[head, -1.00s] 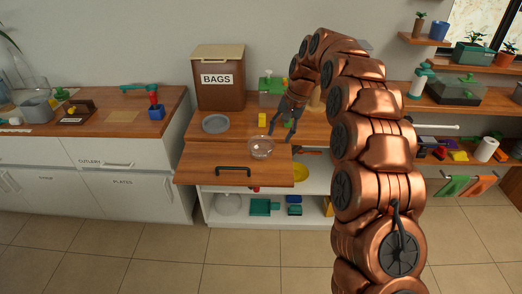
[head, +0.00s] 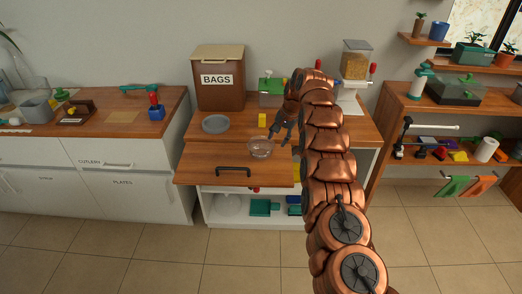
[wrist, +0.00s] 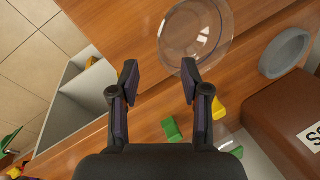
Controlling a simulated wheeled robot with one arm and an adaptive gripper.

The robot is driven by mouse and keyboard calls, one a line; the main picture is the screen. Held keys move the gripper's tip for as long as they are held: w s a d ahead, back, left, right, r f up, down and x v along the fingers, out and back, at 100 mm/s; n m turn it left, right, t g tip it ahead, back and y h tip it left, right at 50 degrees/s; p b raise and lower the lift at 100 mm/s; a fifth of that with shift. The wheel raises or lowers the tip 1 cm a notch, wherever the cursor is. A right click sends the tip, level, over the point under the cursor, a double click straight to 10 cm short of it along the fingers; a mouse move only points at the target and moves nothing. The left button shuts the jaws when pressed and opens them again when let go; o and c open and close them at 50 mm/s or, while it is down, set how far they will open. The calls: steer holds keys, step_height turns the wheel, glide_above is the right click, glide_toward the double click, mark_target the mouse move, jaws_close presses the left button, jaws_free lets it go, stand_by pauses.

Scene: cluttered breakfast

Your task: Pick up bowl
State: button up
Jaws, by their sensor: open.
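The bowl (head: 260,148) is clear and glassy. It stands upright near the front of the wooden counter, above the drawer handle. In the wrist view the bowl (wrist: 197,42) lies ahead of my fingertips and partly to the right, with wood showing through it. My gripper (head: 281,133) is open and empty, just right of the bowl in the head view. In the wrist view my gripper (wrist: 159,68) has its fingers spread apart; the right fingertip overlaps the bowl's near rim in the picture. I cannot tell whether they touch.
A yellow block (head: 262,120) stands behind the bowl. The brown BAGS box (head: 218,85) and a green-topped container (head: 271,88) stand at the back. A food dispenser (head: 355,65) stands at the back right.

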mark_target(273, 148)
steer(key=shift+s+a+p+x, duration=0.15)
steer(key=shift+p+x, duration=0.45)
steer(key=shift+x, duration=1.25)
steer(key=shift+s+a+p+x, duration=0.1)
steer(key=shift+p+x, duration=0.5)
steer(key=shift+x, duration=1.2)
steer(key=shift+r, duration=0.1)
steer(key=shift+c, duration=0.4)
jaws_close()
